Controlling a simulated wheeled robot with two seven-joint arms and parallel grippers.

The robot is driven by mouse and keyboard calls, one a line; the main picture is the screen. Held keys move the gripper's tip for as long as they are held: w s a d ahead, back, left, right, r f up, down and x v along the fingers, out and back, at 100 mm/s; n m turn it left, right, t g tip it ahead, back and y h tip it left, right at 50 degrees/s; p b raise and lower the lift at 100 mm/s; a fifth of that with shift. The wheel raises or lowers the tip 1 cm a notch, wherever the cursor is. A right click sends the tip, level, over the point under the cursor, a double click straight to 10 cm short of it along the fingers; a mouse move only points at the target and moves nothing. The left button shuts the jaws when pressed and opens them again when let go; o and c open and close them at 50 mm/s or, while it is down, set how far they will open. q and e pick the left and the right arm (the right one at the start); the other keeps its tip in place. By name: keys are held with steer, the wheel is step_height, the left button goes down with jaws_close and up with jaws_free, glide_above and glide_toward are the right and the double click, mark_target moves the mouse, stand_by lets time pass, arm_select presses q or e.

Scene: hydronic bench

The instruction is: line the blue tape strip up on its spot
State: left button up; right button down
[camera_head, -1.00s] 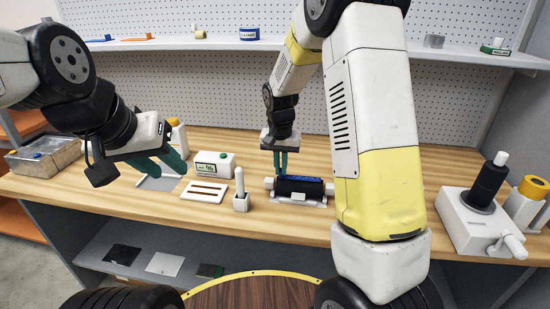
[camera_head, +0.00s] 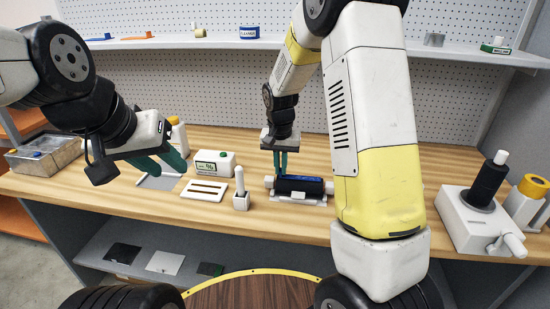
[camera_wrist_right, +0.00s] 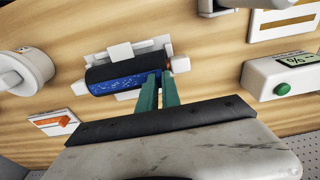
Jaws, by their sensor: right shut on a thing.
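The blue tape strip (camera_wrist_right: 118,84) lies along the side of a black cylinder (camera_wrist_right: 125,68) in the right wrist view. In the head view the strip shows as a thin blue band (camera_head: 297,178) on the cylinder's top. The cylinder rests in a white cradle (camera_head: 300,200) on the bench. My right gripper (camera_head: 280,173) points down at the cylinder's left part. Its teal fingers (camera_wrist_right: 161,80) are shut on the strip near its end, partly hiding it. My left gripper (camera_head: 171,166) is open and empty above the left part of the bench.
Left of the cradle are a white slotted plate (camera_head: 205,191), a small white holder with an upright handle (camera_head: 240,190) and a white meter (camera_head: 214,163). A white device with a black cylinder (camera_head: 484,200) stands at the right. Bare bench lies before the cradle.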

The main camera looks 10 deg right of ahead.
steer(key=shift+f, duration=0.25)
steer(key=c, duration=1.5)
jaws_free()
steer(key=shift+c, duration=0.2)
steer(key=shift+r, duration=3.55)
